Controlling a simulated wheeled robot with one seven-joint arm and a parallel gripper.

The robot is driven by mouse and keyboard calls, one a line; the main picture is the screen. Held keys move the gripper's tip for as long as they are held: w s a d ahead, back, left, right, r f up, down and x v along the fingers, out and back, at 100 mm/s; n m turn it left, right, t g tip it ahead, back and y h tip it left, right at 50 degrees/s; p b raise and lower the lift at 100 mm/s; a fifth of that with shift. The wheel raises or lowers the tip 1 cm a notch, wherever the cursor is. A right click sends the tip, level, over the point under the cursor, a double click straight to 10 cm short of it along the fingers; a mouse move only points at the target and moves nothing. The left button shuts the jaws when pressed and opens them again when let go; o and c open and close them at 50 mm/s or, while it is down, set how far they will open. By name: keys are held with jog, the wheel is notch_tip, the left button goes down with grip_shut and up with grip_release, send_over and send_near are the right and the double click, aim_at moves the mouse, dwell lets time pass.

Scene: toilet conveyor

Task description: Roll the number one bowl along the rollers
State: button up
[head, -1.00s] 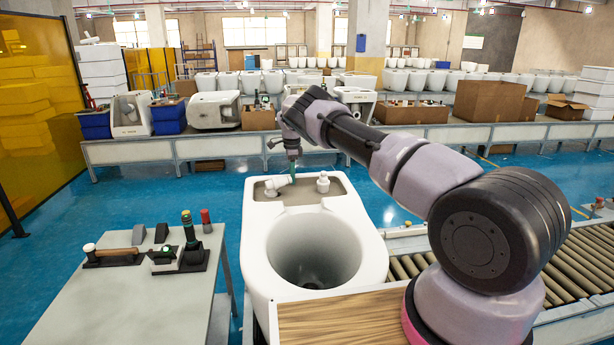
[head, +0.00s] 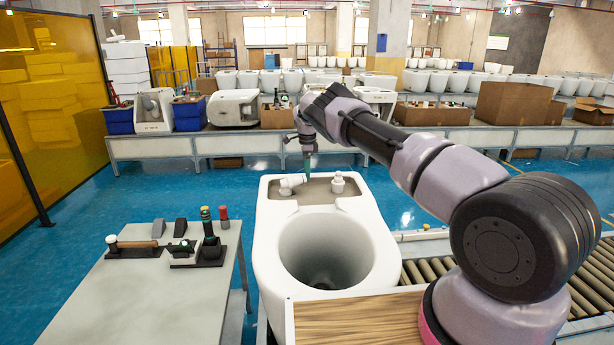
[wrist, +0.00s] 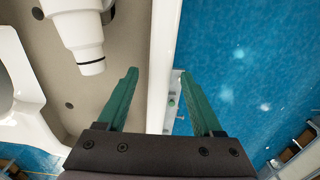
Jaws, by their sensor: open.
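A white toilet bowl (head: 326,222) stands in front of me, upright, with a wide round opening and a grey recessed back section. No number shows on it. White fittings (head: 292,182) sit in that recess, and one also shows in the wrist view (wrist: 80,30). My gripper (head: 307,172) is over the far rim of the bowl. In the wrist view its two green fingers (wrist: 160,88) are apart and empty, with the bowl's white back wall (wrist: 163,45) between them. I cannot tell whether they touch it. Rollers (head: 590,268) lie at the right.
A grey table (head: 150,290) at left holds a hammer (head: 138,246) and other tools. A wooden board (head: 358,318) lies just before the bowl. A long bench (head: 280,144) with bowls and cartons runs across the back. Blue floor between is clear.

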notch_tip(320, 180, up, 9)
jog(key=shift+r, duration=0.15)
dwell(0.4)
